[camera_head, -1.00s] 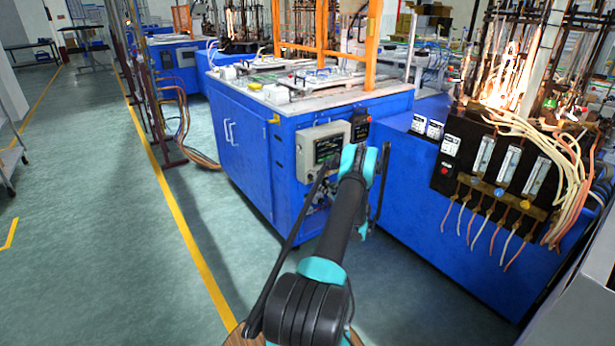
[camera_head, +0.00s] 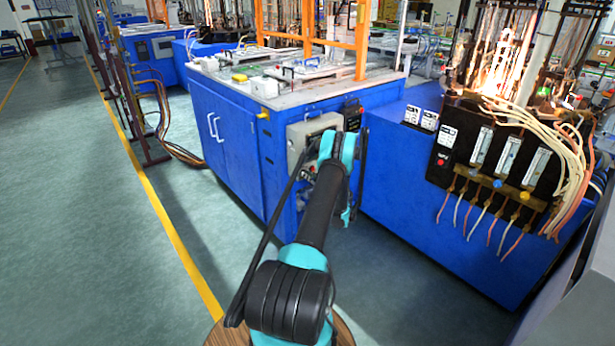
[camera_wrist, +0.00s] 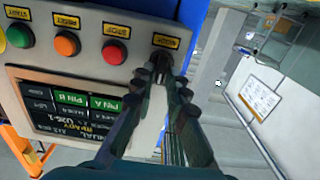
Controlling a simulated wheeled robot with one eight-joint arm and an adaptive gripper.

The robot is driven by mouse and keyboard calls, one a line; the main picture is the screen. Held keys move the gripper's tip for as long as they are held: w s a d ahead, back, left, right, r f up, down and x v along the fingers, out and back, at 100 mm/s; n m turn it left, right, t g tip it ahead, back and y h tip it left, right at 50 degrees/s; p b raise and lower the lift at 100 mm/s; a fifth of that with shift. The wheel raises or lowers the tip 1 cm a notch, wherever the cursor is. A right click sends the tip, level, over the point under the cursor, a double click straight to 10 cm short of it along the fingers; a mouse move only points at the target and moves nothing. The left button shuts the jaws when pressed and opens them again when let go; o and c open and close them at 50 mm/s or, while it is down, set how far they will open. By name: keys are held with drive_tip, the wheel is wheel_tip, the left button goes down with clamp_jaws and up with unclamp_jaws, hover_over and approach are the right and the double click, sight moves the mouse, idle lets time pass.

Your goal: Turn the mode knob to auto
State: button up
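The mode knob (camera_wrist: 162,58) is a small dark knob in the wrist view, under its label at the end of a button row on a grey control box (camera_wrist: 84,52). Its pointing direction is not readable, as my fingertips cover part of it. My gripper (camera_wrist: 161,74) has its two dark fingers close together with a narrow gap, right at the knob. I cannot tell whether they touch it. In the head view the grey control box (camera_head: 298,138) is on the blue machine (camera_head: 222,120), and my arm hides the knob and most of the gripper.
A red stop button (camera_wrist: 114,51), an orange reset button (camera_wrist: 67,43) and a green start button (camera_wrist: 20,35) sit beside the knob. A lit screen (camera_wrist: 70,108) is on the same box. Another blue machine (camera_head: 400,190) stands to the right. Green floor (camera_head: 90,220) is open at left.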

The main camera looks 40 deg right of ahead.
clamp_jaws()
drive_tip(key=shift+m, duration=0.3)
drive_tip(key=m, duration=0.8)
drive_tip(key=shift+d+f, duration=0.15)
drive_tip(key=shift+d, duration=0.15)
idle(0.4)
drive_tip(key=o, duration=0.5)
unclamp_jaws()
drive_tip(key=s, duration=0.8)
drive_tip(key=s+d, duration=0.1)
drive_tip(key=s, duration=0.3)
